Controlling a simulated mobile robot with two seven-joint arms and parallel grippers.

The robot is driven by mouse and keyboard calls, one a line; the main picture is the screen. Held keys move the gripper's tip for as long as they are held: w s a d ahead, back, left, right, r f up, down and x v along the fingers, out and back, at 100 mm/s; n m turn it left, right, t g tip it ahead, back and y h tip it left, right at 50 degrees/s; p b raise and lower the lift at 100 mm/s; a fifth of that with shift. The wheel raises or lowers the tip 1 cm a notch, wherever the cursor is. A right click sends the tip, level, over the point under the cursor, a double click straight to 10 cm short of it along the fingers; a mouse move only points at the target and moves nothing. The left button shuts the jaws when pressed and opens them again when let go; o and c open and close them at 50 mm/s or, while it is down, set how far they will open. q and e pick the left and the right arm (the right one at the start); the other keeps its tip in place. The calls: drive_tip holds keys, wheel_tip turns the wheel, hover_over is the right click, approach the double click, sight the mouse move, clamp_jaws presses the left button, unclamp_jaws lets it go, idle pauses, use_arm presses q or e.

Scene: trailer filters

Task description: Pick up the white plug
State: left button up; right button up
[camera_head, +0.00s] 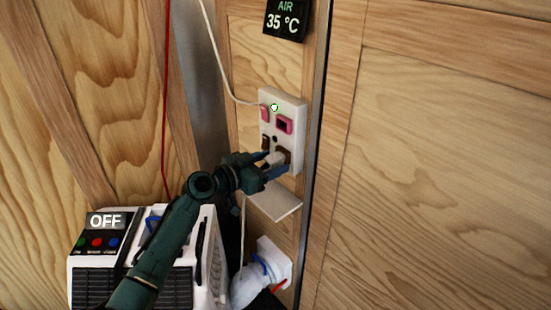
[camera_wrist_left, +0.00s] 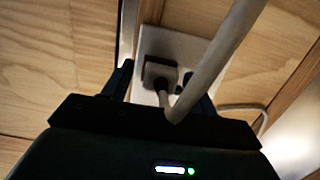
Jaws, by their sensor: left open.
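The white plug (camera_head: 274,160) is at the lower brown socket of the white wall panel (camera_head: 291,104), in the head view. My left gripper (camera_head: 272,172) is open at the panel, with its fingers around the plug or just beside it; I cannot tell whether they touch it. In the left wrist view the left gripper's dark fingers (camera_wrist_left: 163,92) stand apart, with the panel and a brown socket (camera_wrist_left: 160,70) beyond them. A thick pale cable (camera_wrist_left: 215,60) crosses close to the camera and hides part of the gap. My right gripper is not in view.
A small white shelf (camera_head: 276,205) juts out below the panel. A white unit with an OFF display (camera_head: 105,221) stands at lower left. A white wall fitting (camera_head: 274,258) is lower down. A thin white cable (camera_head: 219,55) and a red cable (camera_head: 166,80) hang nearby.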

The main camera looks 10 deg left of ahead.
use_arm(q)
drive_tip(key=shift+c, duration=0.5)
drive_tip(key=c, duration=1.1)
drive_tip(key=shift+o, duration=0.2)
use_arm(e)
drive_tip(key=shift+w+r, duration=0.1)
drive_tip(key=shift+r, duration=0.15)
use_arm(q)
drive_tip(key=shift+s+r, duration=0.1)
drive_tip(key=shift+s+a+r, duration=0.15)
drive_tip(key=shift+a, duration=0.05)
drive_tip(key=s+a+r+b, duration=0.1)
drive_tip(key=s+a+r, duration=0.6)
drive_tip(key=s, duration=0.3)
drive_tip(key=shift+s+a+r, duration=0.3)
drive_tip(key=shift+a, duration=0.35)
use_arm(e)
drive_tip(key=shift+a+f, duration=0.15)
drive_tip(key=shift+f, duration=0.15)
